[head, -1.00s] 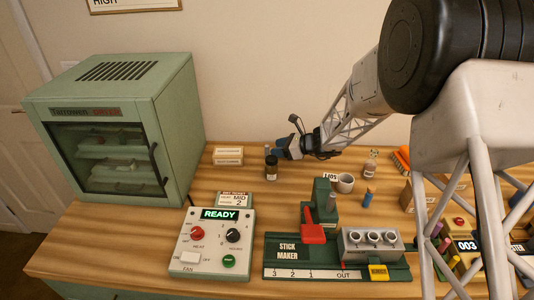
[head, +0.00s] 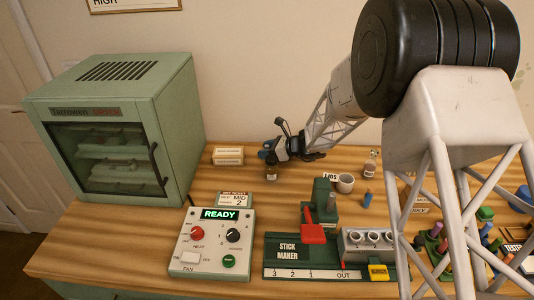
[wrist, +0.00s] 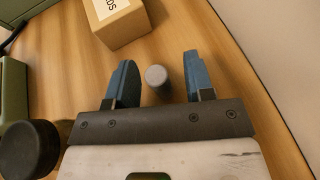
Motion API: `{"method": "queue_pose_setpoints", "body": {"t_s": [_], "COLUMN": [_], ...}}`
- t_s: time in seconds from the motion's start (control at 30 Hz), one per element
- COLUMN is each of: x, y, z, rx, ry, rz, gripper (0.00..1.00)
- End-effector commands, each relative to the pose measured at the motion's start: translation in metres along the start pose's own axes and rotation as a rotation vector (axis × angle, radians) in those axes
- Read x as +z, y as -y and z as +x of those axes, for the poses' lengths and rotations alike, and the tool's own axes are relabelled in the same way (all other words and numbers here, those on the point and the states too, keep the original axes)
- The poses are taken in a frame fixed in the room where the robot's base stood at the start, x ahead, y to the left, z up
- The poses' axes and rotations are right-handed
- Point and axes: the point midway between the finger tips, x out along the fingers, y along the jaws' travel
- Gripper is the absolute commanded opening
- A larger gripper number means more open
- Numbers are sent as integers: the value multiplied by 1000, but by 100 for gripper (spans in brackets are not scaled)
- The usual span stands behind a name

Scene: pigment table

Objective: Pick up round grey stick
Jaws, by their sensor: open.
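The round grey stick (wrist: 156,77) stands upright on the wooden table, seen from above in the wrist view. My gripper (wrist: 158,61) is open, with one blue finger on each side of the stick and a gap to both. The stick's grey top lies between the fingers, nearer the left one.
A small labelled box (wrist: 117,20) lies just beyond the fingertips; the head view also shows it (head: 228,155). A green dryer cabinet (head: 120,135) stands at left, the stick maker (head: 290,250) in front.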

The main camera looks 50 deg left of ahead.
Motion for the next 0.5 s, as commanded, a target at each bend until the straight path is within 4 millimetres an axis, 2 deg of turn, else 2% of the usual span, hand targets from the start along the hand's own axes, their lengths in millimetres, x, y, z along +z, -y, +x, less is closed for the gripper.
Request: {"method": "queue_pose_setpoints", "body": {"t_s": [0.43, 0.5], "x": [0, 0], "y": [0, 0], "z": [0, 0], "rx": [0, 0], "ry": [0, 0], "rz": [0, 0], "gripper": [48, 38]}}
